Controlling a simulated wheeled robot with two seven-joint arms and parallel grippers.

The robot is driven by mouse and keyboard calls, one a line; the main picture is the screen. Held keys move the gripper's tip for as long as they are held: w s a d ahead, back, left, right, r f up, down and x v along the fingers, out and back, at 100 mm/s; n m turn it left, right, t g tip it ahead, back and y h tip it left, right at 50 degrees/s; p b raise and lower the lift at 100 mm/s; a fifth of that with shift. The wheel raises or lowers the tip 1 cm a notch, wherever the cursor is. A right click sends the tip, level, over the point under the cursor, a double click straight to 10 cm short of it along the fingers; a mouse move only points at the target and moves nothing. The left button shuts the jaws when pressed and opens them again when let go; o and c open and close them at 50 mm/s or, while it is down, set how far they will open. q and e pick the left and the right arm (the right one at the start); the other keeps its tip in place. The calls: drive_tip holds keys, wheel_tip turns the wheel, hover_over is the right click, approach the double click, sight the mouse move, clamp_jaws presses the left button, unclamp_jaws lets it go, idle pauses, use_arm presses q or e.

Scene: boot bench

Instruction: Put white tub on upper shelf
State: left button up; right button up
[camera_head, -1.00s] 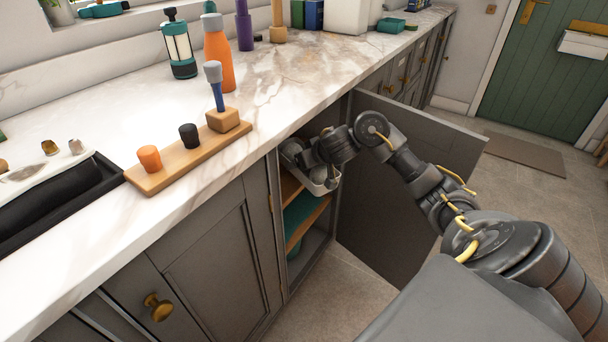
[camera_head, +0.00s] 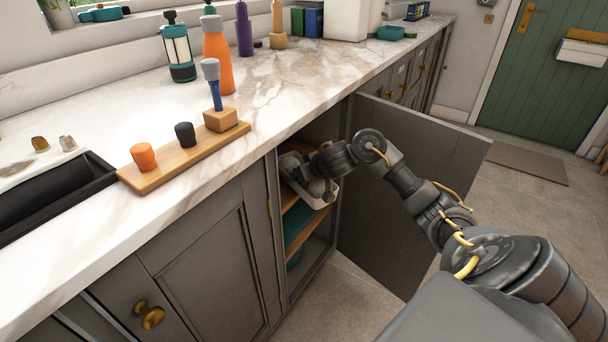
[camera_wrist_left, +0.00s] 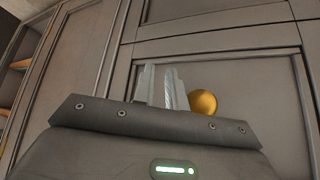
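The white tub (camera_head: 325,198) is inside the open cabinet, at the upper wooden shelf (camera_head: 291,196). My right gripper (camera_head: 312,187) is at the tub and covers most of it. Its fingertips are hidden, but the tub has moved along with it, so it appears shut on the tub. I cannot tell whether the tub's base touches the shelf. My left gripper (camera_wrist_left: 160,88) shows only in the left wrist view, in front of a cabinet door with a round brass knob (camera_wrist_left: 203,102). Its fingers are close together and hold nothing.
A teal item (camera_head: 300,236) lies below the upper shelf. On the marble counter above are a wooden board (camera_head: 185,160) with cups and an orange bottle (camera_head: 218,60).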

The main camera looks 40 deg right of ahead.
drive_tip(key=shift+f, duration=0.15)
drive_tip(key=o, duration=1.1)
